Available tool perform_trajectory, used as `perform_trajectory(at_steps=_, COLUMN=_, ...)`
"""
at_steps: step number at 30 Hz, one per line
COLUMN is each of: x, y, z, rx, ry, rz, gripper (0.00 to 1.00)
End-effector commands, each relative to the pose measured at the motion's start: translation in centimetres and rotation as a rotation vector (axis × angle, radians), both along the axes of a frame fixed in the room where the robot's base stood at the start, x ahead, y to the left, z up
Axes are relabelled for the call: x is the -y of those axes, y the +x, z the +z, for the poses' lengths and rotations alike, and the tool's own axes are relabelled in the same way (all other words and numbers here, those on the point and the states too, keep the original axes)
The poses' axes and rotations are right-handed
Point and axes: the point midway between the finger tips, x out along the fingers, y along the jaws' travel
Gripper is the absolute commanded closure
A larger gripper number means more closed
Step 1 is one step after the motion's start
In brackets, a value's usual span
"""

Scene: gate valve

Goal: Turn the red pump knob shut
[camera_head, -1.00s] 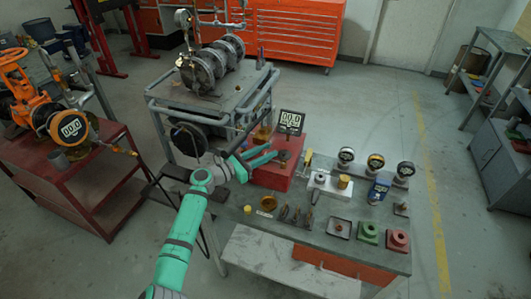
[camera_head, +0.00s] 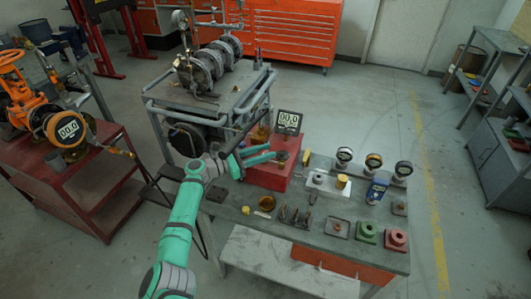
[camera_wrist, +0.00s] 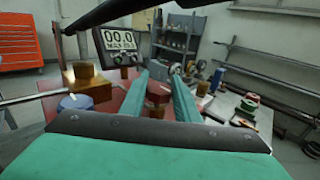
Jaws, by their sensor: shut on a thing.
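The red pump knob (camera_wrist: 158,94) is a small round red cap on top of the red box (camera_wrist: 118,110). In the wrist view it sits between the two green fingers of my gripper (camera_wrist: 160,92), which are shut on it. In the head view my gripper (camera_head: 270,153) reaches in from the left over the red box (camera_head: 268,180), and the fingers mostly hide the knob there. A display on the box reads 00.0 in the head view (camera_head: 288,121) and in the wrist view (camera_wrist: 119,40).
A brass block (camera_wrist: 86,82) and a blue knob (camera_wrist: 75,103) are left of the fingers. The grey workbench (camera_head: 320,225) carries several gauges, a blue meter (camera_head: 377,190), a green block (camera_head: 366,232) and a red block (camera_head: 396,239). A pump cart (camera_head: 205,95) stands behind.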

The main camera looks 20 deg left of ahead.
Motion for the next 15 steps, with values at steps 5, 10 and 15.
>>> perform_trajectory(at_steps=5, x=-0.06, y=0.02, z=0.14, rx=0.001, ry=0.000, rz=0.001, gripper=0.53)
perform_trajectory(at_steps=10, x=0.27, y=0.08, z=0.05, rx=0.001, ry=-0.001, rz=-0.004, gripper=0.53)
perform_trajectory(at_steps=15, x=-0.09, y=-0.29, z=0.01, rx=-0.001, ry=-0.001, rz=-0.004, gripper=0.53)
